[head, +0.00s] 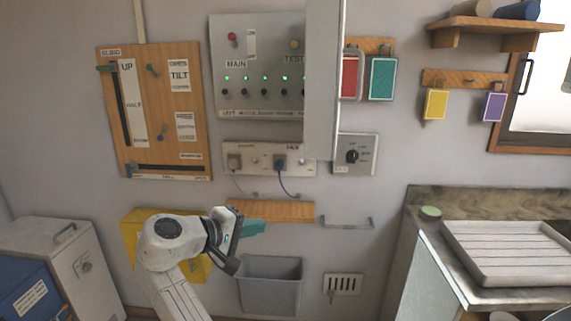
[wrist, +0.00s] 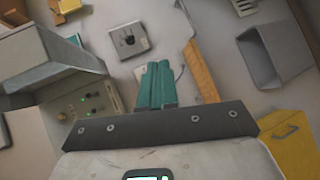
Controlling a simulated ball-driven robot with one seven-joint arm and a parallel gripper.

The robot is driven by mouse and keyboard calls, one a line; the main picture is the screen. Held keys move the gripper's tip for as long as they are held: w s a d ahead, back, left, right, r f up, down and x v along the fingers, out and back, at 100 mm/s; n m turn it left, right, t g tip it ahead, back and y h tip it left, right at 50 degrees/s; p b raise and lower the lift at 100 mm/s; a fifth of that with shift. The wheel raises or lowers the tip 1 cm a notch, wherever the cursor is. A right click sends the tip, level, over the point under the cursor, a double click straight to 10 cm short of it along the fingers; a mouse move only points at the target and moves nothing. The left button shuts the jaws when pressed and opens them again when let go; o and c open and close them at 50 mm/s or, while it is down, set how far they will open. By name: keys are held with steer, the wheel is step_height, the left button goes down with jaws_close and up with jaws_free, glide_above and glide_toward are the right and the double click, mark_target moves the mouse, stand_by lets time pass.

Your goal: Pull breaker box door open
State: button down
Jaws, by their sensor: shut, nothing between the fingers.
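The breaker box (head: 262,98) is on the wall, its face with a row of green lights, black knobs and MAIN and TEST labels in plain sight. Its grey door (head: 323,85) stands open, swung out from the box's right side toward me. In the wrist view the lit panel (wrist: 90,103) is at the left, with what looks like the door (wrist: 62,50) above it. My gripper (head: 262,228) is below the box, in front of the wooden shelf, apart from the door. Its teal fingers (wrist: 156,66) are shut together and empty.
A socket strip (head: 262,159) with plugged cables and a dial box (head: 356,154) are beneath the breaker box. A wooden shelf (head: 295,211), a grey bin (head: 270,285) and a wall handle (head: 347,223) are near my gripper. A counter (head: 455,205) is at the right.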

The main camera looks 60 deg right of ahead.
steer(key=w+a+r+m+g+h+b, duration=0.1)
steer(key=w+r+g, duration=0.1)
steer(key=r, duration=0.6)
steer(key=w+r+m+g+h, duration=0.1)
steer(key=w+r+g, duration=0.1)
steer(key=r, duration=0.6)
steer(key=s+a+p+x, duration=0.1)
steer(key=s+p+x, duration=0.1)
steer(key=x, duration=1)
steer(key=shift+s+r+g+p, duration=0.3)
steer(key=shift+s+p, duration=0.1)
steer(key=shift+p, duration=0.3)
steer(key=shift+a, duration=0.1)
